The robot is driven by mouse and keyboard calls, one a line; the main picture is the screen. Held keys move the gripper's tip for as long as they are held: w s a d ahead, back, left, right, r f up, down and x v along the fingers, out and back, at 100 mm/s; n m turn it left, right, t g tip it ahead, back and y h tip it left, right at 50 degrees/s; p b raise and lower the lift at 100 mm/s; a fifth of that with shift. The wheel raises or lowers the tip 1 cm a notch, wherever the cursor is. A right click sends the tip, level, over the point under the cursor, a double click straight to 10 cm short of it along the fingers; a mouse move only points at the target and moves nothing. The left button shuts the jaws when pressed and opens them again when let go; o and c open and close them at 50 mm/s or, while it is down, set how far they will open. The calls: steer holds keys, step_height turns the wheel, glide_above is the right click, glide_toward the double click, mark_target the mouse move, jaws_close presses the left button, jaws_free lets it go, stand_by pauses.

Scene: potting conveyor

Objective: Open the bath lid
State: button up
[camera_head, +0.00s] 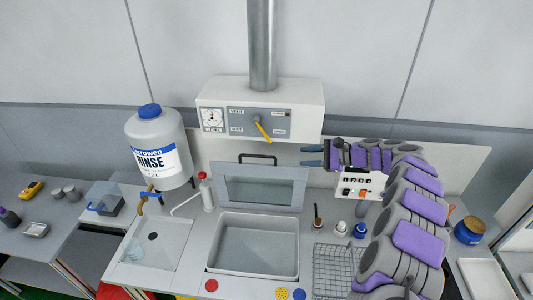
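The bath (257,264) is a grey rectangular basin set in the counter, and its inside is in view. The bath lid (258,190), a grey frame with a clear window, stands raised along the back edge of the bath. Its dark handle (258,157) is at the lid's top edge. My gripper (311,156) is to the right of the handle, pointing left. Its two blue-grey fingers are apart with nothing seen between them, and they do not touch the handle in this view.
A control box with a yellow lever (263,130) hangs above the lid. A rinse bottle (157,148) and a red-topped wash bottle (206,190) stand to the left. A wire basket (337,268) and small bottles (341,228) are right of the bath.

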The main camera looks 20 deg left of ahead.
mark_target(269, 156)
steer(key=x, duration=0.8)
steer(key=p+x, duration=0.1)
steer(key=x, duration=0.8)
steer(key=shift+w+a, duration=0.25)
steer(key=shift+r, duration=0.1)
jaws_close()
